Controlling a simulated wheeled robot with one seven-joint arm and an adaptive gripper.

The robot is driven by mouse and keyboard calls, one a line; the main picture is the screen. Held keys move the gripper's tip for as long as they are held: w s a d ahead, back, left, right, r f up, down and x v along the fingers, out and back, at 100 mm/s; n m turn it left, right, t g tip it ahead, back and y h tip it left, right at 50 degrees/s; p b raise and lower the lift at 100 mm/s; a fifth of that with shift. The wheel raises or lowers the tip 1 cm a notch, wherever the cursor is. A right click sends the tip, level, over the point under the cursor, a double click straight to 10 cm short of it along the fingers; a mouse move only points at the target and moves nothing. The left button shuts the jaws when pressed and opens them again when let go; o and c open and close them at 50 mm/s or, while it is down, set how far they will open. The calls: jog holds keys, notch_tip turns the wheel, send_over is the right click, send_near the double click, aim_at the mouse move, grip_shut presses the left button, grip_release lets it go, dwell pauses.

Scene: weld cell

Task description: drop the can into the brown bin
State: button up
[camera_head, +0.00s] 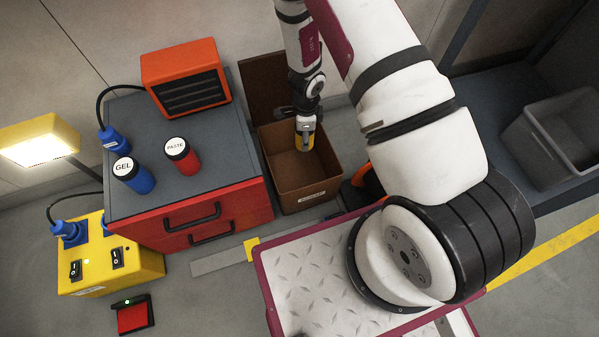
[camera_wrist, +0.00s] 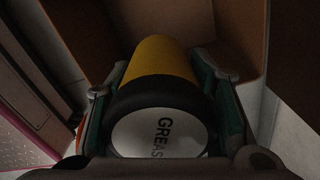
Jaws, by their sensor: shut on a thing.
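The can is yellow with a black band and a white end lettered "GREAS"; its middle shows in the wrist view (camera_wrist: 160,75). My gripper (camera_wrist: 165,100) is shut on it, with a finger on either side. In the head view the can (camera_head: 304,141) hangs under my gripper (camera_head: 305,122), over the brown bin (camera_head: 312,187). The bin is an open box with a tag on its front and a raised brown flap at its back. From these views I cannot tell exactly how far the can is above the bin's floor.
A red drawer cabinet (camera_head: 235,222) stands left of the bin, with a blue GEL can (camera_head: 135,177), a red PASTE can (camera_head: 184,158) and an orange heater (camera_head: 187,76) on top. A yellow switch box (camera_head: 110,262) is at lower left. A grey bin (camera_head: 560,140) sits at right.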

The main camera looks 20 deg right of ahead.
jog(key=shift+f+b, duration=1.35)
jog(key=shift+f, duration=0.45)
jog(key=o, duration=1.6)
jog(key=shift+c, duration=0.2)
notch_tip(320, 180, up, 12)
jog(key=shift+r, duration=0.1)
